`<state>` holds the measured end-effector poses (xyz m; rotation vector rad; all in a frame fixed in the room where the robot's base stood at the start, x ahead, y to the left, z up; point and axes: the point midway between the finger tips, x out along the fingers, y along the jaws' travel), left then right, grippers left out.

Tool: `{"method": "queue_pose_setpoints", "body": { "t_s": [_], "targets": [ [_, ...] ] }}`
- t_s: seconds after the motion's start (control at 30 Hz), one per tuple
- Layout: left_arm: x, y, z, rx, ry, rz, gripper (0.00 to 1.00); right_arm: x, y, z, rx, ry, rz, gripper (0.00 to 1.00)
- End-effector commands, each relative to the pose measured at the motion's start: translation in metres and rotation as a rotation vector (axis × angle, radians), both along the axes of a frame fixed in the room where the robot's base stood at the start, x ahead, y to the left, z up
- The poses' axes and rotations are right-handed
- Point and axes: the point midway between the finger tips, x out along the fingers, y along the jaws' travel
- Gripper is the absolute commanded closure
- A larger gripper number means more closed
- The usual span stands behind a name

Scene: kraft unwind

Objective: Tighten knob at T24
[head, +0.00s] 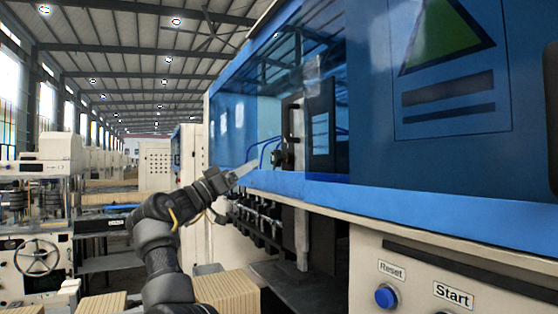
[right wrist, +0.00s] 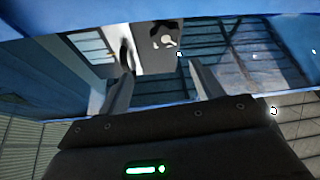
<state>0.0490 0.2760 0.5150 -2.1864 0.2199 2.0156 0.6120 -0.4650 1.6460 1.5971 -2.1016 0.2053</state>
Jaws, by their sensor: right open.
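My right gripper (head: 246,169) is at the lower edge of the blue machine's window opening, at the end of my dark arm. In the right wrist view, its two fingers (right wrist: 165,76) are spread apart with nothing between them. Past the fingers is a pale panel (right wrist: 152,57) with a dark round-looking part (right wrist: 166,36), perhaps a knob. In the head view, a small dark fitting (head: 287,154) with blue hoses sits inside the opening, to the right of and apart from the gripper. No T24 label is readable. My left gripper is not in view.
The blue machine housing (head: 440,215) fills the right side, with a blue button (head: 386,297) under "Reset" and a "Start" label. A row of dark parts (head: 258,220) hangs below the gripper. Stacked brown sheets (head: 228,293) lie at the bottom. Another machine with a handwheel (head: 37,257) stands left.

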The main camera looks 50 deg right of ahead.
Motion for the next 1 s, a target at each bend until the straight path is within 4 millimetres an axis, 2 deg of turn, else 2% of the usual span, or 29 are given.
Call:
{"method": "queue_pose_setpoints", "body": {
  "t_s": [0.07,0.17,0.33,0.43,0.73,1.0],
  "targets": [
    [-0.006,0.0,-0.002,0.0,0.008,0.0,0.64,-0.006,-0.001,-0.005,0.064,0.038,-0.008,0.34],
    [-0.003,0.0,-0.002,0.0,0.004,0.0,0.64,-0.011,-0.002,-0.009,0.114,0.062,-0.015,0.34],
    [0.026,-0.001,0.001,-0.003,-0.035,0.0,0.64,-0.014,-0.004,-0.008,0.129,0.069,-0.016,0.34],
    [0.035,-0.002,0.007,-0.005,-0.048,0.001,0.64,-0.016,-0.012,-0.004,0.128,0.066,-0.018,0.34],
    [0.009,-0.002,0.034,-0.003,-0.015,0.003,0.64,-0.026,-0.062,0.019,0.128,0.066,-0.019,0.34],
    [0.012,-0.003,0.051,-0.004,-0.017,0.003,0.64,-0.032,-0.094,0.03,0.126,0.066,-0.016,0.34]
  ]
}}
